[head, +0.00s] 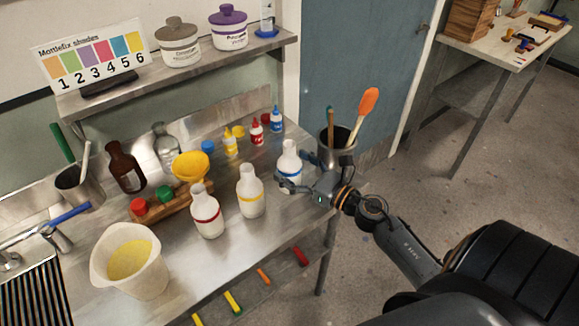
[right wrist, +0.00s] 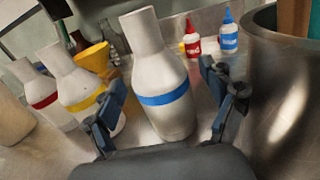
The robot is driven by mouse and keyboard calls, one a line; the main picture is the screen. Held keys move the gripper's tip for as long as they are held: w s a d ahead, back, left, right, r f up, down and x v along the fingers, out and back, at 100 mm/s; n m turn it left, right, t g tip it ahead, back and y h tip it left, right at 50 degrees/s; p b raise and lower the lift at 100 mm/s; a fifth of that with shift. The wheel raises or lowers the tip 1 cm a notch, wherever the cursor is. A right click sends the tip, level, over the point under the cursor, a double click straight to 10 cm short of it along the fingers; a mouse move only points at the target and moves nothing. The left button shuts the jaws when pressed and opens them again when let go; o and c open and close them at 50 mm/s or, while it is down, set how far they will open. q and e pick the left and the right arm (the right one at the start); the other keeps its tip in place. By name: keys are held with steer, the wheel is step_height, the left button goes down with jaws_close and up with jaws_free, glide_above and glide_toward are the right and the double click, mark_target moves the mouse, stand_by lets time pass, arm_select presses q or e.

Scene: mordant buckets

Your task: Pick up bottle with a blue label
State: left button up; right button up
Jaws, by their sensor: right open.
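The white bottle with a blue label band (head: 289,163) stands upright at the right part of the steel counter in the head view. In the right wrist view this bottle (right wrist: 158,75) stands between the two fingers. My right gripper (head: 284,182) is open around the bottle, with one finger on each side; contact is not clear. The gripper also shows in the right wrist view (right wrist: 165,112). My left gripper is not in view.
White bottles with a yellow band (head: 250,192) and a red band (head: 207,212) stand to the left. A metal pot (head: 336,148) with utensils stands close on the right. Small dropper bottles (head: 256,133) stand behind. A beaker (head: 130,262) is at the front left.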

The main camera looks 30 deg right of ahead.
steer(key=shift+x, duration=0.85)
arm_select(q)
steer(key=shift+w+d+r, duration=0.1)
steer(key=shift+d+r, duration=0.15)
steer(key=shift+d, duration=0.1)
arm_select(e)
steer(key=shift+c, duration=0.2)
steer(key=c, duration=1.4)
steer(key=shift+c, duration=0.2)
steer(key=shift+r, duration=0.15)
